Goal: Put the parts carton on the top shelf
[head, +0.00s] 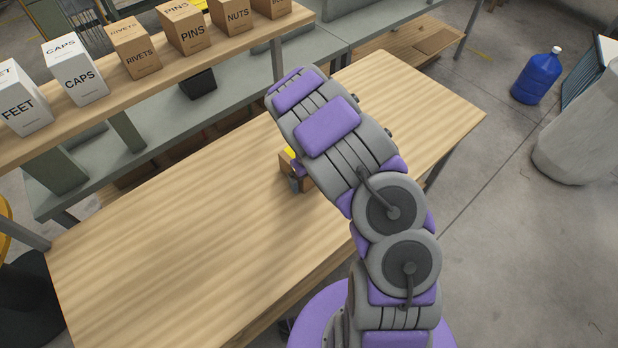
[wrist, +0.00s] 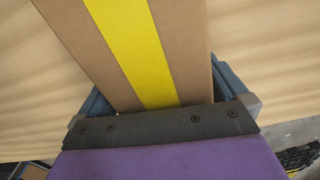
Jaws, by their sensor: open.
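The parts carton (head: 284,163) is brown with a yellow strip and stands on the wooden workbench, mostly hidden behind my arm in the head view. In the wrist view the carton (wrist: 185,60) fills the middle, with its yellow strip running toward my palm. My gripper (wrist: 162,95) is open, with one finger on each side of the carton; I cannot tell whether they touch it. In the head view my gripper (head: 297,184) is largely hidden by my arm. The top shelf (head: 210,62) is a wooden board behind the bench, at upper left.
Several labelled boxes line the shelf, among them white CAPS (head: 75,70), brown RIVETS (head: 133,50) and NUTS (head: 232,15). The bench top (head: 170,240) is clear at left. A blue water bottle (head: 537,77) and a grey bin (head: 580,140) stand on the floor at right.

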